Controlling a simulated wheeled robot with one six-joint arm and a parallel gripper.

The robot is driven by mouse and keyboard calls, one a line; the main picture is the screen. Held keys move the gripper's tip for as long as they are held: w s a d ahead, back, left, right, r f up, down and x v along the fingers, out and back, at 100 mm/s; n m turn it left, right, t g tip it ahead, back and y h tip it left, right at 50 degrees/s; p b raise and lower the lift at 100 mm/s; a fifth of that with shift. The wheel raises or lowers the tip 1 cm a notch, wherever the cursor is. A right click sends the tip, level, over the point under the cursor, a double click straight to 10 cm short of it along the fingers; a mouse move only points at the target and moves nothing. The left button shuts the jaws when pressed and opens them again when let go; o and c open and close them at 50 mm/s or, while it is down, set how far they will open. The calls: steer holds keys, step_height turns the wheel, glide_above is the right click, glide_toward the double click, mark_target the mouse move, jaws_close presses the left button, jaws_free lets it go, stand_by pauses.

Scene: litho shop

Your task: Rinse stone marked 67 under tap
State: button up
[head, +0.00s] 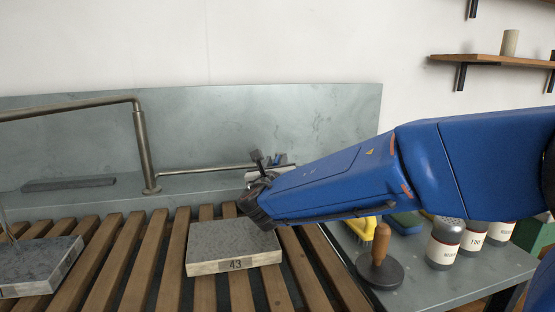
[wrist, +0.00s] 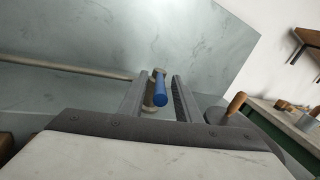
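A grey stone marked 43 (head: 233,248) lies flat on the wooden slats. Another grey stone (head: 38,262) lies at the left edge; its label is cut off and unreadable, so I cannot see which stone is 67. The metal tap (head: 144,150) has a spout reaching out of view to the left, and a pipe (head: 205,171) running right. My gripper (wrist: 158,76) is open, its fingers on either side of a blue handle (wrist: 160,92) near the pipe's end. I cannot tell whether they touch it. In the head view my arm partly hides the gripper.
The slatted rack (head: 107,262) has bare slats between the stones. A dark bar (head: 68,184) lies on the ledge behind. At right, a wooden-handled tool (head: 380,270) and labelled shakers (head: 445,245) stand on a grey counter. A wall shelf (head: 490,61) is above.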

mark_target(278, 155)
steer(key=shift+w+d, duration=0.1)
steer(key=shift+w, duration=1.45)
jaws_close()
